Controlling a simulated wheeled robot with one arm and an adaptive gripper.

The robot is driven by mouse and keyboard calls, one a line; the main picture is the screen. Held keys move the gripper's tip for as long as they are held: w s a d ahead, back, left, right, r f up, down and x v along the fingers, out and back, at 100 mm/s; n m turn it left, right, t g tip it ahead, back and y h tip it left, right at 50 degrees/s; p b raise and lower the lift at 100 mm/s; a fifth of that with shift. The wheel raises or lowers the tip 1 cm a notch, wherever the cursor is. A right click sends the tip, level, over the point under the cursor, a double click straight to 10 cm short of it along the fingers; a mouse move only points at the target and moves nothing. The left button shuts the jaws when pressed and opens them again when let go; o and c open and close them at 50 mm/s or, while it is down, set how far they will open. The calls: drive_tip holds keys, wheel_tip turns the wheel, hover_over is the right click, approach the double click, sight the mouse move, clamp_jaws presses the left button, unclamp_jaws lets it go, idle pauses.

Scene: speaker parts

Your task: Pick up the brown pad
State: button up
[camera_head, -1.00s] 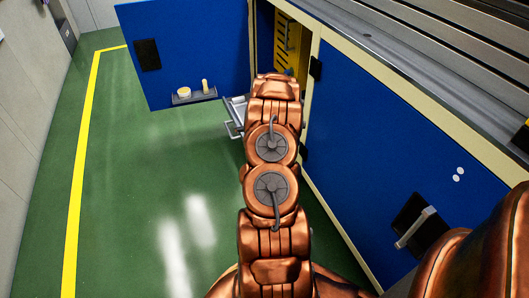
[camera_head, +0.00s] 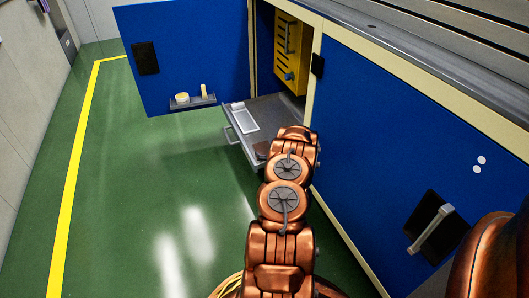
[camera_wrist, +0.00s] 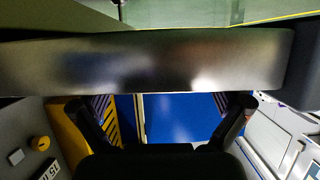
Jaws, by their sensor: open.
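A small dark brown patch (camera_head: 262,150), which may be the brown pad, shows on the pulled-out grey drawer (camera_head: 272,110) in the head view, just left of my arm. My arm hides part of that end of the drawer. I cannot make out a brown pad in the wrist view. My gripper (camera_wrist: 165,115) is open in the wrist view, with its two dark fingers wide apart and nothing seen between them. The head view does not show the fingers, as my arm covers them.
A white tray (camera_head: 244,120) lies in the drawer. The open blue door (camera_head: 190,50) carries a small shelf (camera_head: 192,101) with two pale items. A yellow panel (camera_head: 290,60) stands inside the cabinet. Green floor lies clear at left.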

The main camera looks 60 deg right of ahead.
sight(263, 148)
drive_tip(key=b+x, duration=0.2)
drive_tip(key=x, duration=0.1)
drive_tip(key=shift+w+d+f, duration=0.15)
drive_tip(key=shift+w+d, duration=0.1)
drive_tip(key=shift+w+d+f+b, duration=0.15)
drive_tip(key=shift+w+d+b, duration=0.25)
drive_tip(key=shift+w, duration=0.2)
drive_tip(key=c, duration=0.8)
